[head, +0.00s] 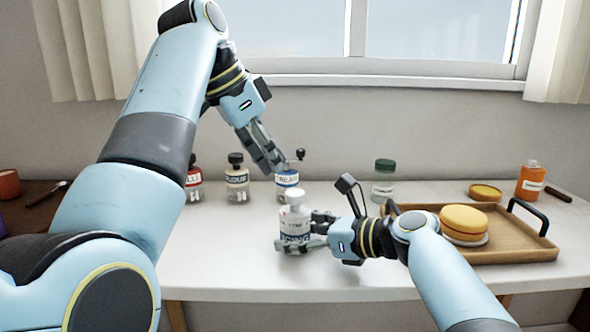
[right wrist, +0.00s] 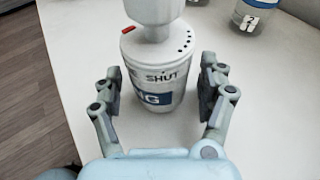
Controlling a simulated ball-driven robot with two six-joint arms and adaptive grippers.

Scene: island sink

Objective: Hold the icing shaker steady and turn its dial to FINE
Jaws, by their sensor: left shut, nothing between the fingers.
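The icing shaker (head: 294,222) stands upright on the white counter, a white can with a blue label and a white top. In the right wrist view the shaker (right wrist: 156,78) shows the word SHUT near its upper rim, a red mark at the rim's left and a row of small holes at the right. My right gripper (head: 311,231) is open, with one finger on each side of the can; a gap shows beside the right finger. My left gripper (head: 272,160) is shut and empty, above and behind the shaker, close to a blue-labelled jar.
Labelled jars stand behind: a red one (head: 193,182), a dark-lidded one (head: 237,180), the blue-labelled one (head: 287,184) and a green-lidded one (head: 384,180). A wooden tray (head: 515,245) with a yellow cake (head: 464,222) lies right. An orange bottle (head: 530,180) stands behind it. The front counter is clear.

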